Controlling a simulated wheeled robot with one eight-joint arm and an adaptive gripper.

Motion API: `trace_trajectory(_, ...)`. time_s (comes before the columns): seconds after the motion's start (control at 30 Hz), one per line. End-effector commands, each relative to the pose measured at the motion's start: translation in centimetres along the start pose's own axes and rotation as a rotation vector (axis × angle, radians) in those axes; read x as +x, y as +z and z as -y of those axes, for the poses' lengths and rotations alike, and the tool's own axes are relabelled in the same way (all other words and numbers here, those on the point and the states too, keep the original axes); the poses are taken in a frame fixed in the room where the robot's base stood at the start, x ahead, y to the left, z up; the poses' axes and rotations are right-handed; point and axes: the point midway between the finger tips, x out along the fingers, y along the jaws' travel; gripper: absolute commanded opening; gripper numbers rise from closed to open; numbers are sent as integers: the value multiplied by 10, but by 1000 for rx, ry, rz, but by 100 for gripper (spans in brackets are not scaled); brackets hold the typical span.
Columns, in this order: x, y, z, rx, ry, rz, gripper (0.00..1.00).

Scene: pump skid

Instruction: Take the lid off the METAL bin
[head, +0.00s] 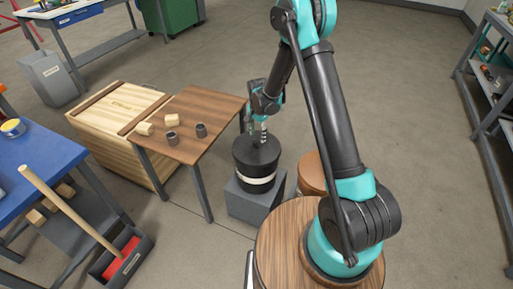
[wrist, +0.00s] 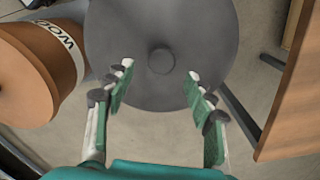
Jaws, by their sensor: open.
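The metal bin (head: 255,183) is a dark cylinder with a pale label band, standing on a grey block. Its dark grey round lid (head: 257,150) is on top. In the wrist view the lid (wrist: 205,40) fills the upper middle, with a small round knob (wrist: 161,61) at its centre. My gripper (head: 260,133) is just above the lid in the head view. In the wrist view my gripper (wrist: 158,78) is open, one finger on either side of the knob and apart from it. The bin's body is hidden under the lid in the wrist view.
A brown bin labelled WOOD (wrist: 45,70) stands close to the metal bin. A wooden table (head: 195,107) with small blocks and dark cups is close on the other side. The grey block (head: 250,205) supports the metal bin. Open floor lies behind.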

Motion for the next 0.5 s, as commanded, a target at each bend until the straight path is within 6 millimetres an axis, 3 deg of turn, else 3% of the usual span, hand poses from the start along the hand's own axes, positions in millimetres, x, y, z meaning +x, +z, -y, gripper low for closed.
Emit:
trace_trajectory(0.3, 39, 8, 1, -1, 0, 0, 55)
trace_trajectory(0.5, 51, 8, 1, 0, 0, 0, 55)
